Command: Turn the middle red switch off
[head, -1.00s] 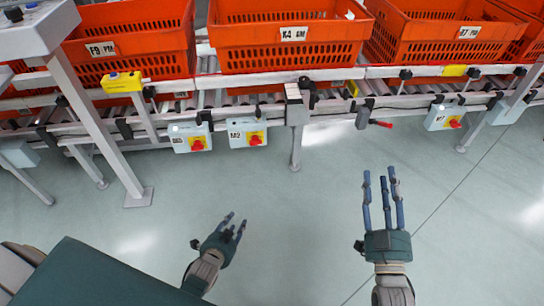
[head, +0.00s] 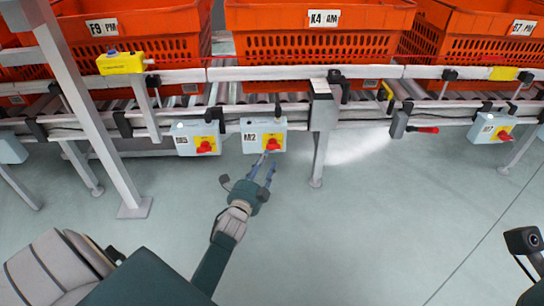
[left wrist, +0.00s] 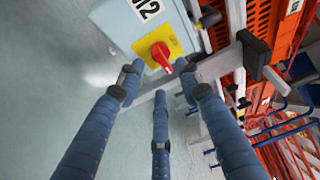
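The grey M2 box (head: 250,143) hangs below the conveyor rail and carries a yellow plate with a red switch (head: 272,146). A similar box with a red switch (head: 204,147) is to its left, and another with a red switch (head: 502,135) is far right. My left gripper (head: 265,163) is just below and in front of the M2 switch. In the left wrist view, the fingers of my left gripper (left wrist: 160,82) are spread, and the M2 red switch (left wrist: 161,53) appears just beyond them, with no clear contact. My right gripper's fingers are out of view.
Orange totes (head: 320,50) stand on the conveyor above. A grey post (head: 320,140) stands right of the M2 box, and a red-handled lever (head: 422,130) is farther right. A yellow box (head: 121,64) is upper left. The floor in front is clear.

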